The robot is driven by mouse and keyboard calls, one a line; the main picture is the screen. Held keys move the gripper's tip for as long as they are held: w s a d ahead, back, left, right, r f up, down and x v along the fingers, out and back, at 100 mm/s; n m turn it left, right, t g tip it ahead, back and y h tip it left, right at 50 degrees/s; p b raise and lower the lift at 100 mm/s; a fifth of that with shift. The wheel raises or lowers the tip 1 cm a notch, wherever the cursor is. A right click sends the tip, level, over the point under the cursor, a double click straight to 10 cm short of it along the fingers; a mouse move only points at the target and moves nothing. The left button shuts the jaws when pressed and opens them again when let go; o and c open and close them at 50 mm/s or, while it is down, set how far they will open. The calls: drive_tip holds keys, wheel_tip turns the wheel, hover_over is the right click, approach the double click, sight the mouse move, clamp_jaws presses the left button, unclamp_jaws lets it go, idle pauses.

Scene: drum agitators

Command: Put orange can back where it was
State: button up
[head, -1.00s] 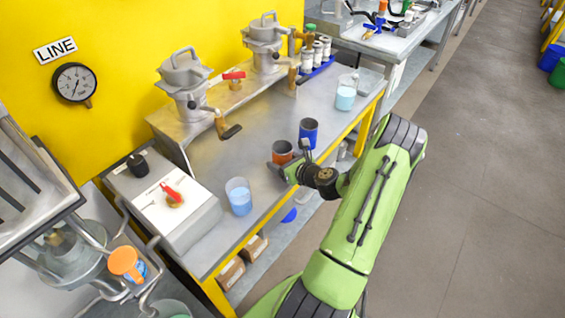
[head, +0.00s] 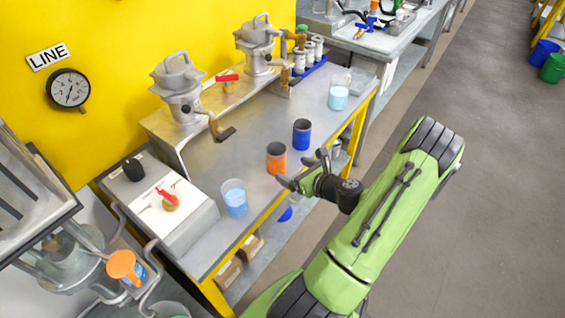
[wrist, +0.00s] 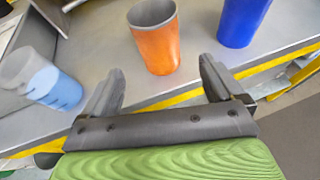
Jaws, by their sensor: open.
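The orange can (head: 276,158) stands upright on the grey workbench (head: 235,150), near its front edge. It also shows in the wrist view (wrist: 157,45), ahead of my fingers and between their lines, with its open top visible. My gripper (head: 304,172) is open and empty just off the front edge of the bench, apart from the can. In the wrist view my gripper (wrist: 160,85) shows its two fingers spread wide with nothing between them.
A blue can (head: 302,134) stands close behind the orange one. A clear beaker of blue liquid (head: 235,198) stands on the other side. Agitator drums (head: 180,95) with handles line a raised shelf. An orange-lidded container (head: 126,267) is at lower left.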

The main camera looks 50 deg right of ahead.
drive_tip(key=w+a+r+n+g+y, duration=0.2)
drive_tip(key=a+r+n+g+y, duration=0.15)
drive_tip(key=a+n, duration=0.6)
drive_tip(key=w+a+r+n+g+y, duration=0.1)
drive_tip(key=a+r+n+g+y, duration=0.3)
drive_tip(key=a+n, duration=0.6)
drive_tip(key=s+a+r+n+h, duration=0.5)
drive_tip(key=s+a+r+n, duration=0.5)
drive_tip(key=s+r+n, duration=0.4)
drive_tip(key=n, duration=0.4)
drive_tip(key=shift+a, duration=0.4)
drive_tip(key=shift+h, duration=0.25)
